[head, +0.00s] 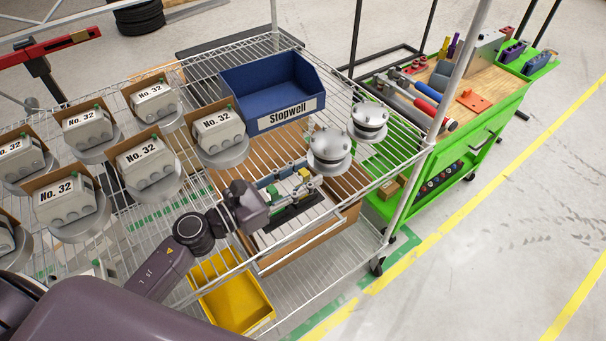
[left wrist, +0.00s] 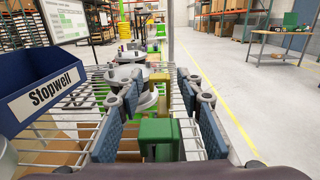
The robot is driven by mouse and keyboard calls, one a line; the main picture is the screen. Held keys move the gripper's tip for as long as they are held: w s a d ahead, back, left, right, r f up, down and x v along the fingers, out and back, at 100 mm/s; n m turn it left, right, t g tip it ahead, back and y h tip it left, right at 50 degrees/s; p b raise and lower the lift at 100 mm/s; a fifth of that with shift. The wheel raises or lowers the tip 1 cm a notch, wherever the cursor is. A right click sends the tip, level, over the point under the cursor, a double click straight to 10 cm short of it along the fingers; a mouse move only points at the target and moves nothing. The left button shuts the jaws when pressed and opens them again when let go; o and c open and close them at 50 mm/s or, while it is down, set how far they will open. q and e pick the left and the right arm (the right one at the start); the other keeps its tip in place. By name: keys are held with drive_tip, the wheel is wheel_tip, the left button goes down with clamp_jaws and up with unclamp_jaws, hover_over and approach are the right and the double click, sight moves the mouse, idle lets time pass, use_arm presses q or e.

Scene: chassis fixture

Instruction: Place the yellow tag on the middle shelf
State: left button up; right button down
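A small yellow piece, which looks like the yellow tag (head: 304,173), shows by the fingers of my left gripper (head: 300,184) in the head view. In the left wrist view the yellow piece (left wrist: 160,88) stands between the blue-padded fingertips of this gripper (left wrist: 160,98), with gaps at its sides. The fingers are spread open. A green block (left wrist: 158,135) is between the fingers nearer the palm. The upper wire shelf (head: 380,185) is around and below the gripper; a lower wire shelf (head: 310,280) shows beneath. My right gripper is not in view.
A blue Stopwell bin (head: 270,95) and two round metal parts (head: 329,150) (head: 369,120) stand beyond the gripper. Several No. 32 housings (head: 150,160) fill the left side. A cardboard box (head: 345,215) and a yellow bin (head: 235,300) are below. A green tool cart (head: 470,140) stands right.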

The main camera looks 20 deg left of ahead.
sight(268, 192)
use_arm(q)
drive_tip(key=shift+r+p, duration=0.65)
drive_tip(key=shift+p, duration=0.05)
drive_tip(key=shift+s+a+f+b, duration=0.4)
drive_tip(key=shift+s+f+b, duration=0.15)
drive_tip(key=shift+b, duration=0.2)
drive_tip(key=b+v, duration=0.2)
drive_tip(key=v, duration=0.3)
drive_tip(key=shift+s+r+b, duration=0.1)
drive_tip(key=shift+r+b, duration=0.05)
drive_tip(key=shift+b, duration=0.15)
drive_tip(key=shift+s+a+r, duration=0.2)
drive_tip(key=shift+s+a, duration=0.1)
drive_tip(key=shift+s, duration=0.05)
